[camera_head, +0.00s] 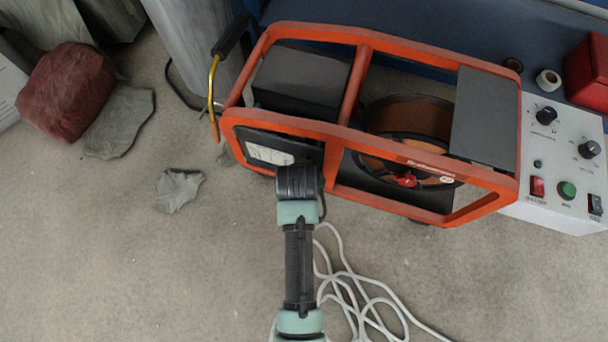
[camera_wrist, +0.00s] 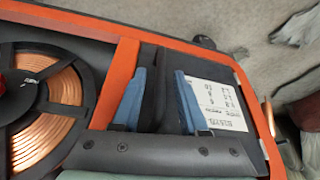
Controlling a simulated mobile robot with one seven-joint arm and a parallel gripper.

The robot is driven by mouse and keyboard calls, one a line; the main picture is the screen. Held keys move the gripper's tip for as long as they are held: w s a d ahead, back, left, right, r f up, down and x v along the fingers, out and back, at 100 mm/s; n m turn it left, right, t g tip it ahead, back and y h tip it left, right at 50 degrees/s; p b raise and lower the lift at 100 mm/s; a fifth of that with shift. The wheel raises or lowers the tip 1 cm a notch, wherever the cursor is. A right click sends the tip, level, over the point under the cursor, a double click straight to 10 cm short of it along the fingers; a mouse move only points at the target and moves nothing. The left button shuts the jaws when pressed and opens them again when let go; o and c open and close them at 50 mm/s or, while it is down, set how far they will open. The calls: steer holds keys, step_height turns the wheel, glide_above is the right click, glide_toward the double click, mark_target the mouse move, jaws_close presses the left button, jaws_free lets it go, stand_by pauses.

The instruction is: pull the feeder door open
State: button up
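The feeder door is a dark panel with a white label (camera_head: 270,154), low at the left front of the orange-framed feeder (camera_head: 345,38). In the wrist view the door (camera_wrist: 250,142) and its printed label fill the right half of the frame opening. My gripper (camera_head: 300,182) is at the door's right side in the head view, where its fingers are hidden. In the wrist view my gripper (camera_wrist: 160,78) has two blue fingers apart, with a dark strip of the door side between them. I cannot tell whether they touch it. The door looks shut or nearly so.
A copper wire spool (camera_head: 410,120) sits right of the door inside the frame. A white control box (camera_head: 555,165) stands at the right. Pale cable (camera_head: 365,300) lies on the floor below. Crumpled grey cloth (camera_head: 180,190) and a red bundle (camera_head: 65,90) lie left; floor between is clear.

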jaws_close()
stand_by(1.2)
